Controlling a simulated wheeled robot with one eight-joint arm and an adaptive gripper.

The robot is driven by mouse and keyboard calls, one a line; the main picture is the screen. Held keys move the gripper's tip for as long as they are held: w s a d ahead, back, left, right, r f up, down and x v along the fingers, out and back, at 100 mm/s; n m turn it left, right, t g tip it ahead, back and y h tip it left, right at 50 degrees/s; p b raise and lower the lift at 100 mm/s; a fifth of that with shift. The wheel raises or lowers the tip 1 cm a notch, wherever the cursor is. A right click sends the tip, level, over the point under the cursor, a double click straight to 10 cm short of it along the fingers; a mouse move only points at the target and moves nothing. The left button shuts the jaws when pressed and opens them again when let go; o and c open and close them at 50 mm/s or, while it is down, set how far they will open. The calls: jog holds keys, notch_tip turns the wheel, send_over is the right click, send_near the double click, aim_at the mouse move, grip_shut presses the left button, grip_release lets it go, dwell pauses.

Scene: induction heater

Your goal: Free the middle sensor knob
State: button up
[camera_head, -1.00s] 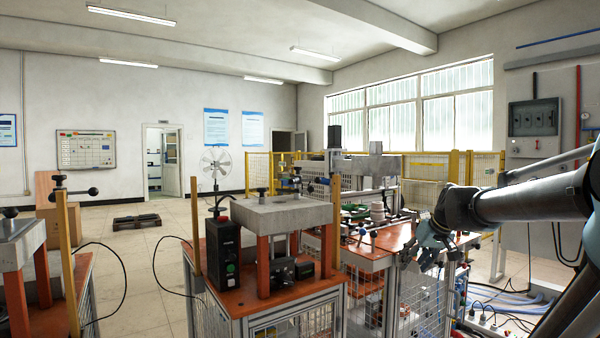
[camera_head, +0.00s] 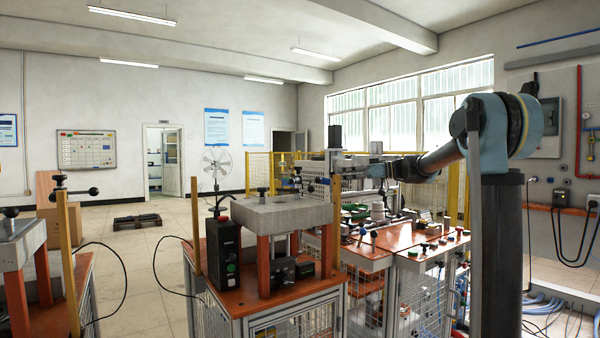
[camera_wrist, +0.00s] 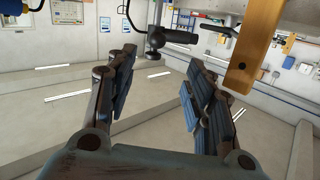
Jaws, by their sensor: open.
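My gripper (camera_wrist: 160,72) is open and empty in the wrist view, with its two padded fingers spread wide. Between and beyond the fingertips is a black knob with a side handle (camera_wrist: 168,38) on a thin metal rod. It is apart from the fingers. In the head view, a black sensor knob (camera_head: 297,170) with a round-ended handle stands above the middle machine, left of a yellow post (camera_head: 328,205). A similar knob (camera_head: 59,180) is at the left machine. My gripper (camera_head: 366,168) is small in the head view, right of the middle knob, its fingers hard to make out.
A yellow post also shows close in the wrist view (camera_wrist: 250,48), right of the black knob. The middle machine has a grey top block (camera_head: 275,212) and a black control box (camera_head: 223,250). A red-topped bench (camera_head: 405,248) stands to the right. Open floor lies behind.

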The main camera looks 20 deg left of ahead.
jog(key=w+a+r+n+y, duration=0.1)
jog(key=w+r, duration=0.1)
send_near(298, 168)
jog(key=shift+n+g, duration=0.3)
jog(key=a, duration=0.3)
jog(key=w+a, duration=0.1)
jog(key=a, duration=0.6)
jog(key=shift+w+a, duration=0.2)
jog(key=shift+a, duration=0.05)
jog(key=shift+c, duration=0.6)
jog(key=shift+d+f, duration=0.1)
jog(key=c, duration=1)
